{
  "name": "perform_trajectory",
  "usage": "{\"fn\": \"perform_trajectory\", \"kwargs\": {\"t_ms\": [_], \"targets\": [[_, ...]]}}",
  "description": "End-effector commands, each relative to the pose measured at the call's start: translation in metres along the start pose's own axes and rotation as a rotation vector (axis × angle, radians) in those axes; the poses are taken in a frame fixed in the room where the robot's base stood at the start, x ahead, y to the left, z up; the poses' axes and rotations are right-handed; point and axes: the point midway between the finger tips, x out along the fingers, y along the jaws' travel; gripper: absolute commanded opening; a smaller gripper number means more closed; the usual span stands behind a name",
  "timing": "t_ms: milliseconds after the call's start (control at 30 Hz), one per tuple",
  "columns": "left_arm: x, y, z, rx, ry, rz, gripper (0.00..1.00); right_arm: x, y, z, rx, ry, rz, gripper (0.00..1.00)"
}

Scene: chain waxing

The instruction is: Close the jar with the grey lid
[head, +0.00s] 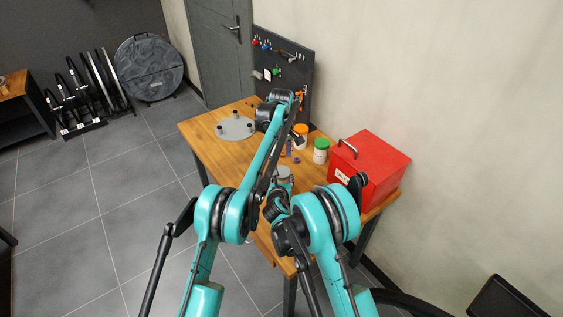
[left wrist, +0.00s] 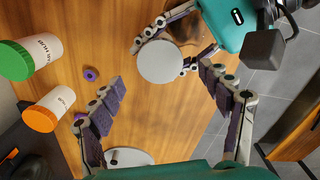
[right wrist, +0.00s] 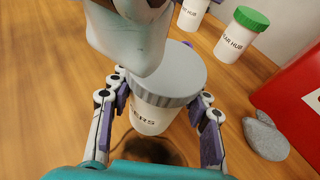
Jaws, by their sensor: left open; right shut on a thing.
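The white jar (right wrist: 150,118) stands on the wooden table, partly labelled "ERS" in the right wrist view. The grey lid (right wrist: 172,75) rests on its mouth; I cannot tell whether it is screwed tight. The lid shows from above as a round disc in the left wrist view (left wrist: 160,62). My right gripper (right wrist: 160,92) is shut on the jar, one finger on each side. My left gripper (left wrist: 165,78) is open above the table, its fingers spread and apart from the lid. In the head view my arms largely hide the jar.
A green-lidded jar (head: 321,151) and an orange-lidded jar (head: 300,136) stand nearby. A red toolbox (head: 370,170) is at the right. A grey plate with black knobs (head: 237,128) lies at the table's left. Small purple rings (left wrist: 91,74) and a grey lumpy object (right wrist: 265,138) lie on the table.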

Motion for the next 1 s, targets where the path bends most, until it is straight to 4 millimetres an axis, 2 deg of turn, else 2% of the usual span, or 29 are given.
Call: {"fn": "perform_trajectory", "kwargs": {"t_ms": [33, 67, 100, 467, 567, 800, 1000], "targets": [[0.000, 0.000, 0.000, 0.000, 0.000, 0.000, 0.91, 0.000, 0.000, 0.000, 0.000, 0.000, 0.000, 0.00], [0.000, 0.000, 0.000, 0.000, 0.000, 0.000, 0.98, 0.000, 0.000, 0.000, 0.000, 0.000, 0.000, 0.00], [0.000, 0.000, 0.000, 0.000, 0.000, 0.000, 1.00, 0.000, 0.000, 0.000, 0.000, 0.000, 0.000, 0.00], [-0.002, 0.000, 0.000, 0.000, 0.000, 0.000, 1.00, 0.000, 0.000, 0.000, 0.000, 0.000, 0.000, 0.00], [-0.012, 0.000, 0.000, 0.000, 0.000, 0.000, 1.00, 0.000, 0.000, 0.000, 0.000, 0.000, 0.000, 0.00], [-0.053, 0.001, 0.000, 0.000, 0.000, 0.000, 1.00, 0.000, 0.000, 0.000, 0.000, 0.000, 0.000, 0.00], [-0.069, 0.001, 0.000, 0.000, 0.000, 0.000, 1.00, 0.000, 0.000, 0.000, 0.000, 0.000, 0.000, 0.00]]}}
